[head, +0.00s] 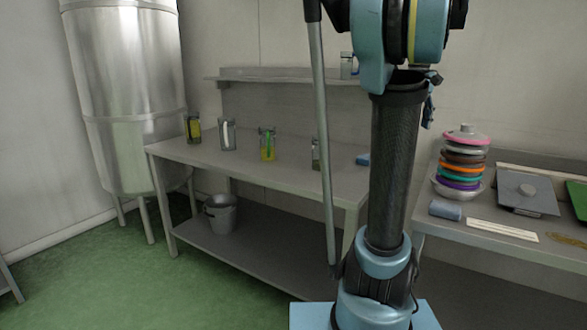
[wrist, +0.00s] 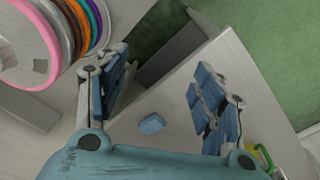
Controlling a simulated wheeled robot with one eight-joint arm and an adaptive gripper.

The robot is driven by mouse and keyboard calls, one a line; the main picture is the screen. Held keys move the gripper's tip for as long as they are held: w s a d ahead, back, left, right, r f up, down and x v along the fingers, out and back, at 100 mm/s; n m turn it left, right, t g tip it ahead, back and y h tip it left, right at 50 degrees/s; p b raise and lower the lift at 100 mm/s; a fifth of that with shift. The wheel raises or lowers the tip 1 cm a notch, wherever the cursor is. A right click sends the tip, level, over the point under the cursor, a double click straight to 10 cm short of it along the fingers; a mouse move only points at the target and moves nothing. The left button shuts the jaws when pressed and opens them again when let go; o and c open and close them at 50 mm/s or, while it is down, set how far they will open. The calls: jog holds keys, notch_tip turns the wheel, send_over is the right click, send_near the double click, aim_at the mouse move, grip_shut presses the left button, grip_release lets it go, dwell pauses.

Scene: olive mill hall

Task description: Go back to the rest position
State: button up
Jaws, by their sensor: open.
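My gripper (wrist: 162,78) shows in the wrist view with its two blue-padded fingers spread wide apart and nothing between the pads. Beyond it lies the pale grey bench top, with a small blue block (wrist: 152,123) on it, apart from the fingers. In the head view my arm rises right of centre and leaves the picture at the top, so the gripper is hidden there. The same blue block shows beside the arm (head: 362,159).
The left bench (head: 190,154) bears several glass jars, one with bright green and yellow contents (head: 267,145). A bucket (head: 220,214) stands on its lower shelf. The right bench (head: 470,236) holds a stack of coloured rings (head: 463,168). A steel tank (head: 130,110) stands left. Green floor is clear front left.

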jog(key=s+a+f, duration=0.6)
jog(key=f, duration=0.4)
jog(key=s+a+f+t, duration=0.1)
jog(key=s+a+f, duration=0.5)
jog(key=f, duration=0.4)
jog(key=s+a+f, duration=0.7)
jog(key=f, duration=0.4)
jog(key=shift+s+t, duration=0.3)
jog(key=shift+t, duration=0.1)
